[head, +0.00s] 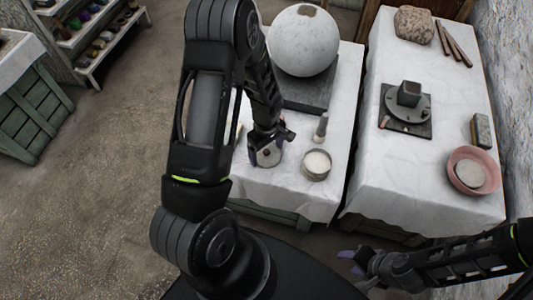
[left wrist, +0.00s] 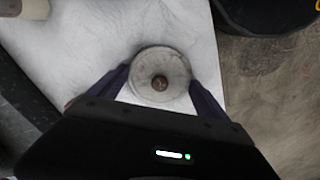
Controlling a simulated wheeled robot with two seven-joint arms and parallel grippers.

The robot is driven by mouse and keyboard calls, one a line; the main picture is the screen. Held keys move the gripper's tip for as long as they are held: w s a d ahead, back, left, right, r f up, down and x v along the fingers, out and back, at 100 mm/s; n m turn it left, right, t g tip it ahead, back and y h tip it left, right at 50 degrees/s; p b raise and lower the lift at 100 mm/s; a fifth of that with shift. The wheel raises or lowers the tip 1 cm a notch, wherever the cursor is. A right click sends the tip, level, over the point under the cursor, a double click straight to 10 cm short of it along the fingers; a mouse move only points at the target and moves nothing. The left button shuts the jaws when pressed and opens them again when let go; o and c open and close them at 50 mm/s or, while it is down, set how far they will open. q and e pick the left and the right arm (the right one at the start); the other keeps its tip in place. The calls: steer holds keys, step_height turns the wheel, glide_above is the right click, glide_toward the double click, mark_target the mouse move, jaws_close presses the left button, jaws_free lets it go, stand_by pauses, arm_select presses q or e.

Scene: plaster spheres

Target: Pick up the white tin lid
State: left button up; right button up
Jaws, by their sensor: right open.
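The white tin lid (left wrist: 160,63), round with a small brown knob, lies between the fingers of my left gripper (left wrist: 160,82) in the left wrist view. The fingers flank its edge on both sides with little or no gap. I cannot tell whether they press on it. In the head view the lid (head: 268,158) is partly hidden under my left gripper (head: 268,141), at or just over the white-covered table. My right gripper (head: 352,263) is open and empty at the bottom, away from the lid.
An open round tin (head: 316,166) stands right of the lid, with a small grey upright tool (head: 321,128) behind it. A large plaster sphere (head: 303,41) rests on a dark slab behind. The right table (head: 385,170) holds a pink bowl (head: 474,171) and a turntable (head: 405,108).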

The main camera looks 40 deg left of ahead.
mark_target(267, 151)
arm_select(q)
steer(key=c, duration=0.7)
steer(key=shift+c, duration=0.2)
step_height(267, 151, up, 10)
steer(key=shift+r+p, duration=0.1)
steer(key=shift+p, duration=0.25)
stand_by(0.4)
